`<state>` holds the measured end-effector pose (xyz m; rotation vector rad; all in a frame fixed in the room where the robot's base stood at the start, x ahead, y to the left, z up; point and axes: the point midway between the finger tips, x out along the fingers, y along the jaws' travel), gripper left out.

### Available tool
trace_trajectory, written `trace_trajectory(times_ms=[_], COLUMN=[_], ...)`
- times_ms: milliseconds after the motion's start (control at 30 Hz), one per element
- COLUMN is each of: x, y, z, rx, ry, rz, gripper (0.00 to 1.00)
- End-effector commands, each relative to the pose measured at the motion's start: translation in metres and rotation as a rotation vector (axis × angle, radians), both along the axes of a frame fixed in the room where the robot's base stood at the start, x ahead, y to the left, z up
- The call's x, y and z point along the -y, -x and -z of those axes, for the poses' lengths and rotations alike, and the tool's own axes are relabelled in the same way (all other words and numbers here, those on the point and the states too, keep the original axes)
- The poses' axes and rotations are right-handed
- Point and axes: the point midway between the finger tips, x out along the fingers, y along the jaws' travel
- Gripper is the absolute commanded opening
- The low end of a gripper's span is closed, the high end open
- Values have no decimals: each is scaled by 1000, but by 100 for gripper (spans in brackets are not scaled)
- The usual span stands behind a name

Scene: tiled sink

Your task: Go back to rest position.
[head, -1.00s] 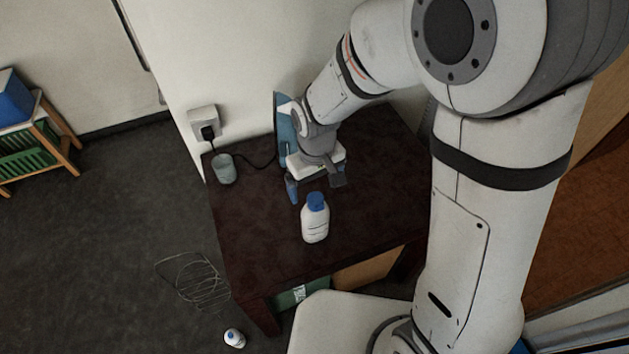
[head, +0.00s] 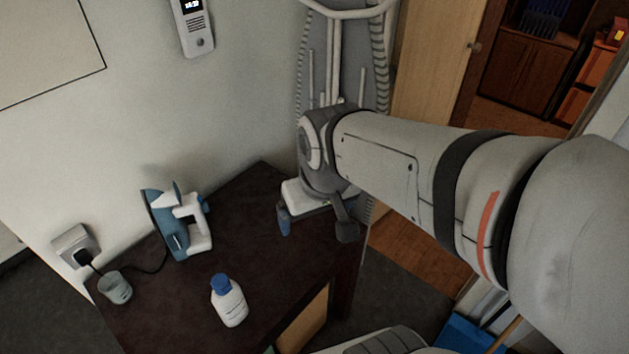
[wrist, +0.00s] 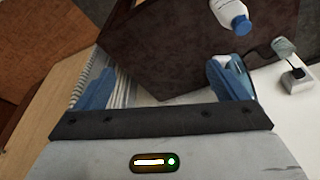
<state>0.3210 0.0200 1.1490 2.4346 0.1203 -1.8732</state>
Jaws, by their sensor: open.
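My gripper (head: 316,228) is open and empty in the head view, above the right part of the dark table (head: 262,190). Its two fingers stand wide apart with nothing between them. In the wrist view my gripper (wrist: 165,90) shows both blue fingers apart, with the table beyond. My arm reaches in from the right of the head view.
A blue and white iron (head: 183,225) stands at the table's back left. A white bottle with a blue cap (head: 230,302) stands upright nearer the front. A cup (head: 115,289) is beside the wall socket (head: 75,246). A door (head: 428,65) is behind.

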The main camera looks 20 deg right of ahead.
Motion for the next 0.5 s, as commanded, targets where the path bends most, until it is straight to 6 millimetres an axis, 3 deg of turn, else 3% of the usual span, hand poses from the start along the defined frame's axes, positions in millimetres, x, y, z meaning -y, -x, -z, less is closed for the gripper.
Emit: trace_trajectory(times_ms=[100,200,500], x=[17,19,20], y=[16,23,25], z=[-9,-11,-12], rx=[31,40,41], ry=[-4,-5,-4], rz=[68,93,98], gripper=[92,92,92])
